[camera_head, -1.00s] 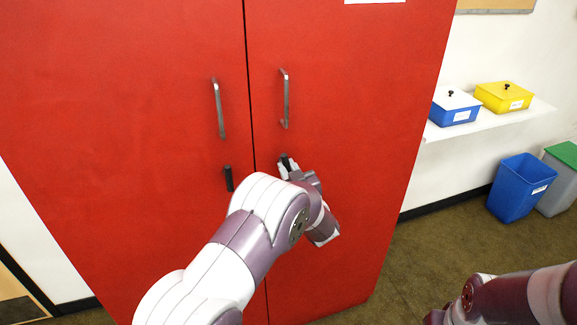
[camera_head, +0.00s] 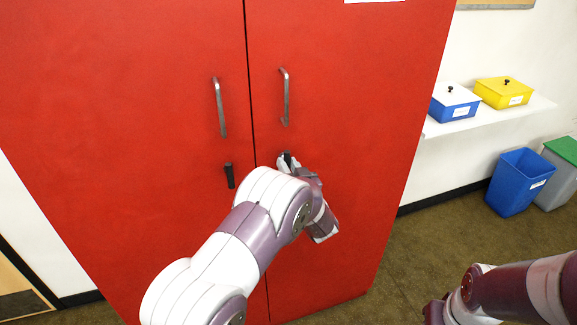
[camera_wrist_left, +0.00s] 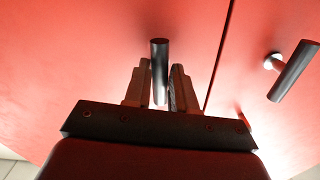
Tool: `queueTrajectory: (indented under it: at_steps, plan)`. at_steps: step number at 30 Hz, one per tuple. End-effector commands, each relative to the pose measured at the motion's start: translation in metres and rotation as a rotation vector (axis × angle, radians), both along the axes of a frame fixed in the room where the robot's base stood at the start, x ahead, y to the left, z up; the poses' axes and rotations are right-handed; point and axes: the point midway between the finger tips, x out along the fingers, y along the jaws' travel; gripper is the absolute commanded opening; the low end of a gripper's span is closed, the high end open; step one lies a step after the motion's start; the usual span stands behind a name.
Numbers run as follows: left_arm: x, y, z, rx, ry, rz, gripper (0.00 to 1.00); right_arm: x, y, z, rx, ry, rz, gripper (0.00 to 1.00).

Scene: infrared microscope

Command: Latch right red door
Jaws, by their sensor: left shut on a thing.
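The right red door (camera_head: 345,100) stands flush beside the left red door (camera_head: 130,90), with a thin dark seam between them. The right door's short black latch handle (camera_head: 287,157) sits below its metal pull handle; only its top shows in the head view. In the left wrist view this latch handle (camera_wrist_left: 159,58) stands upright between my fingers. My left gripper (camera_head: 288,163) is shut on it; its fingers also show in the wrist view (camera_wrist_left: 161,82). The left door's black latch handle (camera_head: 229,176) hangs near upright. My right gripper is out of view.
Metal pull handles (camera_head: 285,97) and (camera_head: 219,106) stick out above the latches. To the right, a wall shelf (camera_head: 490,120) holds a blue box (camera_head: 453,105) and a yellow box (camera_head: 505,92). Blue (camera_head: 518,184) and grey-green (camera_head: 562,172) bins stand on the floor. My right arm is at the lower right.

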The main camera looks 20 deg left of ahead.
Motion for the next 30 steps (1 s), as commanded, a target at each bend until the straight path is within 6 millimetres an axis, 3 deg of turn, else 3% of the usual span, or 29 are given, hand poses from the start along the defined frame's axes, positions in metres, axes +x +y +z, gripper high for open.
queueTrajectory:
  at_steps: [6, 7, 9, 20, 30]
  plan:
    - [0.000, 0.000, -0.001, 0.003, 0.003, 0.000, 0.00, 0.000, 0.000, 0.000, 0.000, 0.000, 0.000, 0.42]
    - [0.000, 0.000, -0.001, 0.003, 0.003, 0.000, 0.28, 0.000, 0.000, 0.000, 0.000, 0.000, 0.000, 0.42]
    - [0.000, 0.000, -0.001, 0.002, 0.002, 0.000, 0.48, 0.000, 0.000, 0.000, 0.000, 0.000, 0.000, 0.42]
    - [-0.007, -0.005, -0.002, 0.000, 0.002, -0.002, 0.48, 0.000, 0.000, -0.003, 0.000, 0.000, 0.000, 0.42]
    - [-0.078, -0.054, -0.003, 0.001, 0.001, -0.005, 0.48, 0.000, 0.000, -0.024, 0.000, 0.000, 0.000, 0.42]
